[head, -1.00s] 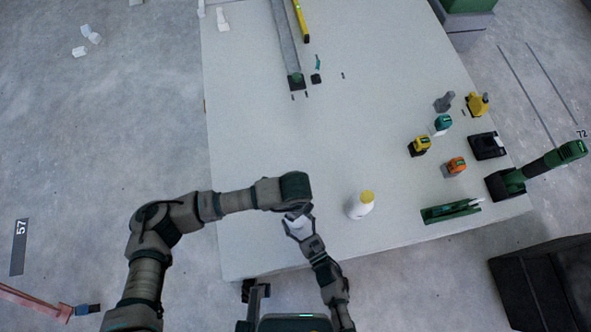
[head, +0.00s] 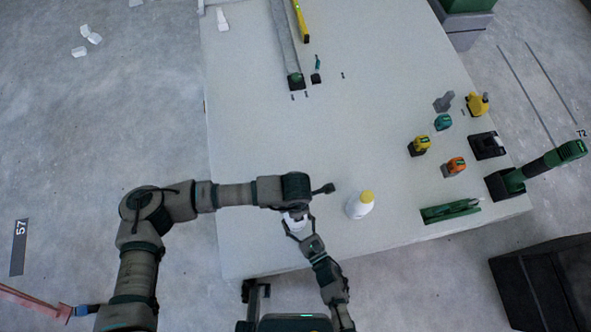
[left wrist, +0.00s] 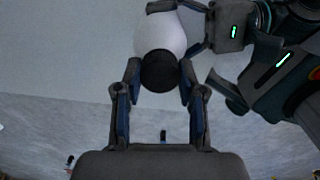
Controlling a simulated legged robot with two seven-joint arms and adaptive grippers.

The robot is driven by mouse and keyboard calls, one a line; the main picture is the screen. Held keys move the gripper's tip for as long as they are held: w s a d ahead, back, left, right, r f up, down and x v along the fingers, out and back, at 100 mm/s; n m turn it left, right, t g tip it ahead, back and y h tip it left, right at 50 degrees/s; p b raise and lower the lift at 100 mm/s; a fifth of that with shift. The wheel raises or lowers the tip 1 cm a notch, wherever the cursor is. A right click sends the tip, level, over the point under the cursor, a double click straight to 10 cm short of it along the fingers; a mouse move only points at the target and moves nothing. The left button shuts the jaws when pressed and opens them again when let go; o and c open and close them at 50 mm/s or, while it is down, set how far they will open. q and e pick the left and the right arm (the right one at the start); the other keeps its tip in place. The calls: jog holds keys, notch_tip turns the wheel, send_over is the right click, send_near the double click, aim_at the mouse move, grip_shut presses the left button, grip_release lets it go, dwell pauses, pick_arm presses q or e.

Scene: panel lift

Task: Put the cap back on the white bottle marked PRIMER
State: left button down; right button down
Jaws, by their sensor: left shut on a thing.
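A white bottle (left wrist: 172,35) is held in my right gripper (head: 299,222), near the table's front edge. It also shows in the head view (head: 297,227), partly hidden by the grippers. No lettering can be read on it. My left gripper (left wrist: 160,68) comes down over the bottle's top, its fingers shut on both sides of a round dark cap (left wrist: 159,76). The cap lies over the end of the bottle in the left wrist view. I cannot tell whether it is seated or slightly apart. In the head view the cap is hidden under my left wrist.
Another white bottle with a yellow cap (head: 360,205) stands upright close to the right of my grippers. A green tool (head: 450,211), power tools and a charger (head: 487,146) stand on the table's (head: 270,140) right side. The table's left middle is clear.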

pick_arm(q)
jog(key=m, duration=0.5)
jog(key=shift+w+m, duration=0.1)
jog(key=shift+m, duration=0.3)
jog(key=m, duration=1)
jog(key=shift+m, duration=0.3)
jog(key=m, duration=0.3)
jog(key=c, duration=0.7)
grip_release()
jog(key=shift+r, duration=0.1)
jog(key=shift+r, duration=2.15)
jog(key=shift+c, duration=0.3)
